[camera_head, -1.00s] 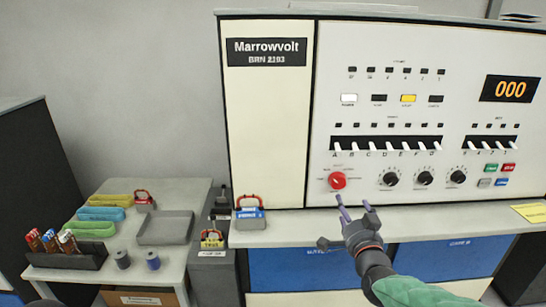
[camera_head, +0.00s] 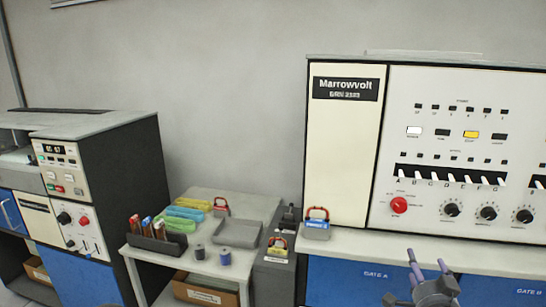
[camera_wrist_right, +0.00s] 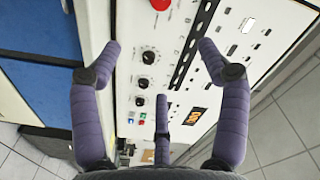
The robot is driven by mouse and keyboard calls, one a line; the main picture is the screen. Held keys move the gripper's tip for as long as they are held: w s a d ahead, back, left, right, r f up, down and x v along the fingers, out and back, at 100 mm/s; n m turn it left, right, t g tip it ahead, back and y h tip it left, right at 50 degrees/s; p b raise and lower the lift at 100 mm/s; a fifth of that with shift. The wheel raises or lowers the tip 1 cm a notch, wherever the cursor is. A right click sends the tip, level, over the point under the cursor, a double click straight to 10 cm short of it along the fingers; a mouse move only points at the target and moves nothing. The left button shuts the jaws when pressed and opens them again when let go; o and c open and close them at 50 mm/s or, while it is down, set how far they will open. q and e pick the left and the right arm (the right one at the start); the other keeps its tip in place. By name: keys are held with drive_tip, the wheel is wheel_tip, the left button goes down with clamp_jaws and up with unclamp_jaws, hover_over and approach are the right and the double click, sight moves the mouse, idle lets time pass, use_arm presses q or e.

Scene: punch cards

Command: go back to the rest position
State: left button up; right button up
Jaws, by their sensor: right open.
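My right gripper (camera_head: 428,275) is at the lower right of the head view, in front of the console's ledge. It also shows in the right wrist view (camera_wrist_right: 165,75), with its purple fingers spread apart and nothing between them. The Marrowvolt console (camera_head: 340,150) stands behind it, with a red knob (camera_head: 399,205), black dials (camera_head: 451,209) and a row of white switches. The red knob also shows at the top of the wrist view (camera_wrist_right: 160,4). My left gripper is not in view.
A low table (camera_head: 190,265) at the centre left holds a grey tray (camera_head: 237,234), coloured bundles (camera_head: 187,213), a dark rack (camera_head: 156,244) and two spools. A padlock (camera_head: 317,223) stands on the console's ledge. A second machine (camera_head: 110,180) stands at the left. Grey floor (camera_wrist_right: 285,130) is clear beside the console.

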drive_tip(key=w+a+f+n+g+y, duration=0.1)
drive_tip(key=a+f+n+g+y, duration=0.2)
drive_tip(key=f, duration=0.9)
drive_tip(key=w+a+f+n+g+y, duration=0.1)
drive_tip(key=a+f+g, duration=0.2)
drive_tip(key=a+f, duration=0.55)
drive_tip(key=s+a+f+n+g+y, duration=0.1)
drive_tip(key=s+a+f+g, duration=0.15)
drive_tip(key=f, duration=0.45)
drive_tip(key=s+a+f+n+g+y, duration=0.1)
drive_tip(key=s+a+f+g, duration=0.1)
drive_tip(key=s+f, duration=0.35)
drive_tip(key=s+a+f+n+g+y, duration=0.1)
drive_tip(key=s+a+f+g, duration=0.15)
drive_tip(key=f, duration=0.65)
drive_tip(key=s+a+f+n+g, duration=0.1)
drive_tip(key=s+a+f+g, duration=0.1)
drive_tip(key=s, duration=0.5)
drive_tip(key=s+a+f+n+g+y+p, duration=0.1)
drive_tip(key=s+a+f+g, duration=0.1)
drive_tip(key=s+a+f, duration=0.3)
wheel_tip(320, 180, down, 2)
drive_tip(key=shift+s+a+f, duration=0.2)
drive_tip(key=shift+s+f, duration=0.05)
drive_tip(key=shift+s, duration=0.9)
